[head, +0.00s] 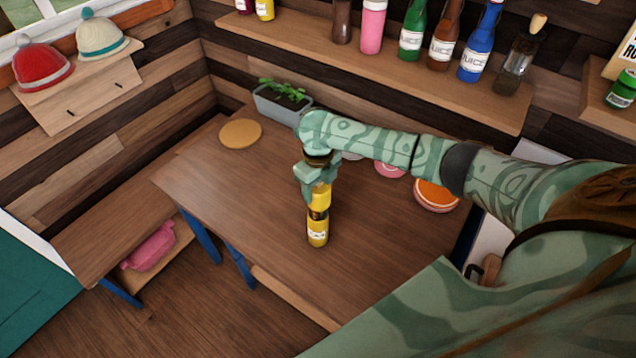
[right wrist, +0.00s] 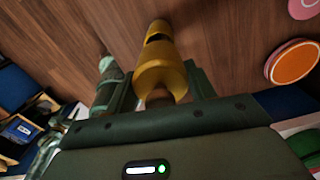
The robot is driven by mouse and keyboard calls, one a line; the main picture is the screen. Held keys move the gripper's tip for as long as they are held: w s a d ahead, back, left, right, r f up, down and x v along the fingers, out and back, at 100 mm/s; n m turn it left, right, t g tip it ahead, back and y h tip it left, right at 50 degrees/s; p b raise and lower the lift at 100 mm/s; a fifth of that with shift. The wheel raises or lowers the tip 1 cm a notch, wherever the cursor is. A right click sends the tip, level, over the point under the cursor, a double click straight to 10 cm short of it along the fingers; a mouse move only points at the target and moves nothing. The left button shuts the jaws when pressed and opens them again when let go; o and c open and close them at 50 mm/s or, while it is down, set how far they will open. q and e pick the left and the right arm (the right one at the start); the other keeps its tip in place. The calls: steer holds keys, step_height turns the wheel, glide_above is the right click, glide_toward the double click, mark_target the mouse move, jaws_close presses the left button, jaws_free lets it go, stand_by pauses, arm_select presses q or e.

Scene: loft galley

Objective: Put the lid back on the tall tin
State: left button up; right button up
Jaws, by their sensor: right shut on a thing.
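My right gripper (head: 318,182) is shut on the upper part of a yellow bottle-like thing (head: 318,230). This has a dark band around its middle and a pale label low down, and it is held about upright. I cannot tell whether its base touches the table. In the right wrist view the yellow thing (right wrist: 160,72) sits between the two fingers of the gripper (right wrist: 160,92). A round tan disc (head: 240,133) lies flat at the table's back left and may be a lid. I cannot pick out a tall tin for certain. My left gripper is not in view.
The wooden table (head: 240,190) is clear at its left and front. A planter (head: 283,102) stands at its back. An orange-topped round thing (head: 436,194) and a pink one (head: 390,169) lie near my right arm. A bottle shelf (head: 390,70) hangs behind.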

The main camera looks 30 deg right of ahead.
steer(key=shift+f+b, duration=2.2)
steer(key=shift+b, duration=0.05)
steer(key=shift+f+b, duration=0.65)
steer(key=shift+f, duration=0.4)
steer(key=shift+w+r+p, duration=0.1)
steer(key=shift+p, duration=0.35)
steer(key=shift+f, duration=0.2)
steer(key=o, duration=1.5)
steer(key=shift+r+p, duration=0.1)
steer(key=shift+p, duration=0.25)
